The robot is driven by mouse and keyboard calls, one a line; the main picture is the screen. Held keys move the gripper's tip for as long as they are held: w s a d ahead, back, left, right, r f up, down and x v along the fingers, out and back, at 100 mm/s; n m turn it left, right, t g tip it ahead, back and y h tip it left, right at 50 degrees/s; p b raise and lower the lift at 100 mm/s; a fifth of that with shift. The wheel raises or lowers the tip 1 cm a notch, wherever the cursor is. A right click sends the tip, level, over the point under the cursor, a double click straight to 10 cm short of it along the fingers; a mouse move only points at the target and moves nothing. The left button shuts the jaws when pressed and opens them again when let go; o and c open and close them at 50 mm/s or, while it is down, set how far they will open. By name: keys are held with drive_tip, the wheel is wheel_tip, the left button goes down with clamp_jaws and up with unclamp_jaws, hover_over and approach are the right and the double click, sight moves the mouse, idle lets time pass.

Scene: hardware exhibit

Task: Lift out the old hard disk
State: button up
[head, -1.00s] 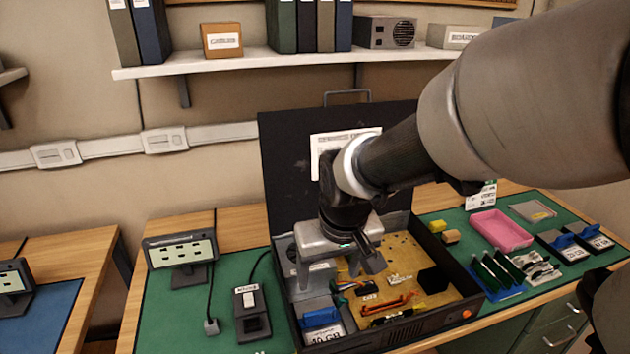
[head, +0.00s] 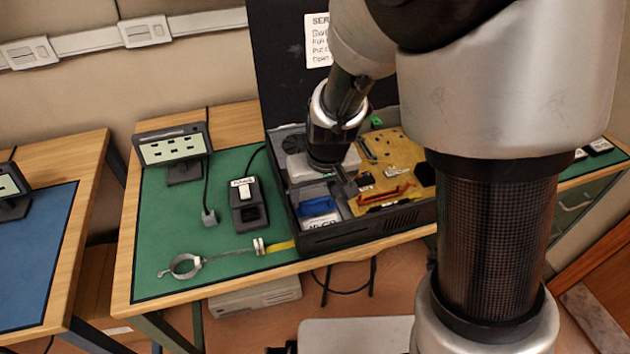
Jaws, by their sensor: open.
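The open black computer case (head: 365,237) stands on the green mat. The hard disk, a grey unit with a blue handle (head: 318,207) and a white label (head: 320,222), sits in the front left of the case. The label's print is too small to read surely.
A gold circuit board (head: 400,150) fills the case's right side. A black labelled device (head: 247,203) and a socket panel (head: 172,146) stand left of the case. A metal ring with a strap (head: 185,266) lies at the front. My arm hides much of the right bench.

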sight(317, 211)
drive_tip(key=shift+x, duration=1.05)
drive_tip(key=c, duration=0.6)
drive_tip(key=shift+o, duration=0.2)
drive_tip(key=shift+r, duration=0.1)
wheel_tip(317, 211, up, 10)
drive_tip(key=p, duration=0.2)
drive_tip(key=shift+p, duration=0.4)
drive_tip(key=shift+r, duration=0.1)
